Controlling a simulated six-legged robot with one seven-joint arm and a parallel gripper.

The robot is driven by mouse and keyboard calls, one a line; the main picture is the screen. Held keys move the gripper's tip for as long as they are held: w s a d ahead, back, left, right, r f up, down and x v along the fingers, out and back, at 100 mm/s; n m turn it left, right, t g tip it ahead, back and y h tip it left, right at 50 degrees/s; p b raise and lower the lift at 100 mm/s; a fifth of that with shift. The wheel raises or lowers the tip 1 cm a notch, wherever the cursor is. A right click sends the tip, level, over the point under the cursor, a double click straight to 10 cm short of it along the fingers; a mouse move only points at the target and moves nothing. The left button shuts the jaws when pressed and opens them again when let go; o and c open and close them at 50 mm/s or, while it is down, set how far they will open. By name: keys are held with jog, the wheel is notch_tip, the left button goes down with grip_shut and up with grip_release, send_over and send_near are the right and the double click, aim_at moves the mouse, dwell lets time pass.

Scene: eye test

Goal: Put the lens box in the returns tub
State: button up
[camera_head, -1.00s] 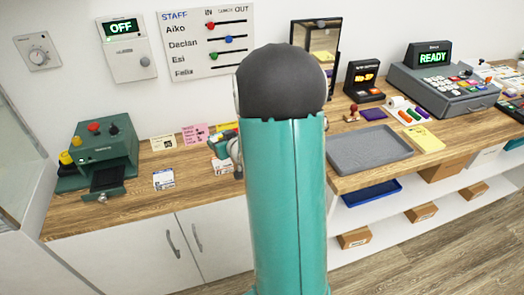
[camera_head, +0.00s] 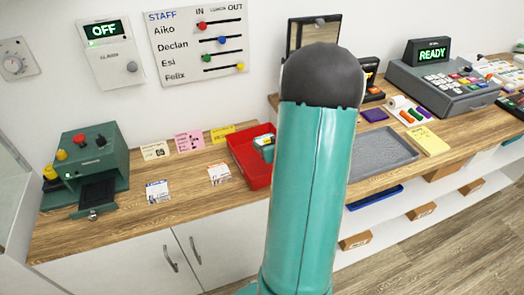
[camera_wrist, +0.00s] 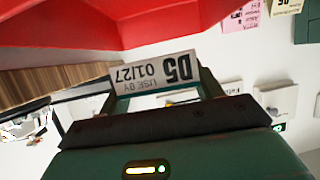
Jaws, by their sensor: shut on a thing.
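The lens box (camera_wrist: 155,82), with a white label reading D5 USE BY 01/27 upside down, sits between the green fingers of my gripper (camera_wrist: 157,92) in the wrist view. My gripper is shut on it. A red tub (camera_head: 243,150), the only tub of that kind in view, stands on the counter left of my arm. Its red wall (camera_wrist: 130,25) fills the top of the wrist view, close to the box. In the head view my arm hides part of the tub and most of my gripper. I cannot tell whether the box is below the rim.
A green machine (camera_head: 88,165) with an open drawer stands at the left. Small cards (camera_head: 158,191) lie left of the tub, and notes stand by the wall. A grey tray (camera_head: 383,150) and a till (camera_head: 440,85) are right of my arm.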

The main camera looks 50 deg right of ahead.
notch_tip(320, 180, down, 6)
jog(key=shift+w+r, duration=0.1)
jog(key=x, duration=0.2)
jog(key=r+x, duration=0.1)
jog(key=x, duration=0.1)
jog(key=shift+w, duration=0.25)
jog(key=shift+f, duration=0.35)
jog(key=shift+s+f, duration=0.1)
jog(key=shift+f, duration=0.15)
